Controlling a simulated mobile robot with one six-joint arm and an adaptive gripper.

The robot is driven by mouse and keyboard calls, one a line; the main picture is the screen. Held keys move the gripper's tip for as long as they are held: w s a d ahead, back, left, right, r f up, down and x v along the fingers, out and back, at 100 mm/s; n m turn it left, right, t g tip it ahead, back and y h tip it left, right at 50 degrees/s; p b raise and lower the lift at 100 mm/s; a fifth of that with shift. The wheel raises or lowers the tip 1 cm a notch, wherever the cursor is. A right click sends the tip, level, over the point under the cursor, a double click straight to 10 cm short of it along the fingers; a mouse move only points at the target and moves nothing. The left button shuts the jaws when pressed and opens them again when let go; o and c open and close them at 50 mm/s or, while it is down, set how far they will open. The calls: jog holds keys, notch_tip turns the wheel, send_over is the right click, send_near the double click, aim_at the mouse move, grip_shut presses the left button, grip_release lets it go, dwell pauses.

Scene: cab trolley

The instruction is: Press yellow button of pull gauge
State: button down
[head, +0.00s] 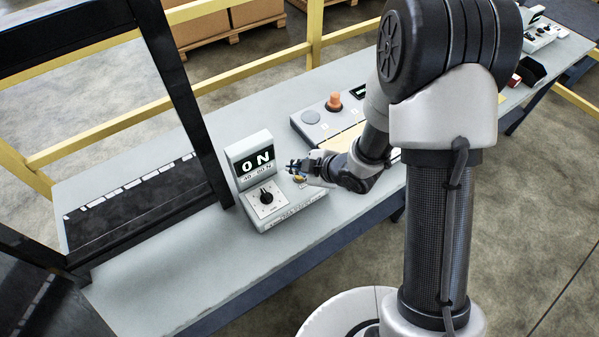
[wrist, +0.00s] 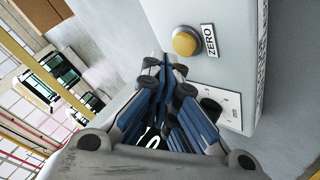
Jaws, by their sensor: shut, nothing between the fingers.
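The pull gauge (head: 250,165) is a light grey box standing on the bench, with a raised display that reads "0 N". A black dial knob (head: 266,196) sits on its lower face and also shows in the wrist view (wrist: 211,106). The yellow button (wrist: 184,41) is round, in a metal ring beside a "ZERO" label (wrist: 209,40). In the head view only a bit of yellow (head: 299,181) shows below my gripper (head: 293,166). In the wrist view my gripper (wrist: 164,64) is shut and empty, its tips close to the button in the picture; I cannot tell the exact gap.
A grey panel (head: 312,117) with an orange knob (head: 334,101) stands behind my gripper on the bench. A black frame post (head: 184,100) rises left of the gauge. The bench (head: 215,260) is clear in front of the gauge. Yellow rails (head: 110,125) run behind.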

aim_at(298, 177)
jog(key=shift+r, duration=0.1)
notch_tip(298, 177, up, 5)
jog(key=p, duration=0.4)
dwell(0.4)
dwell(0.6)
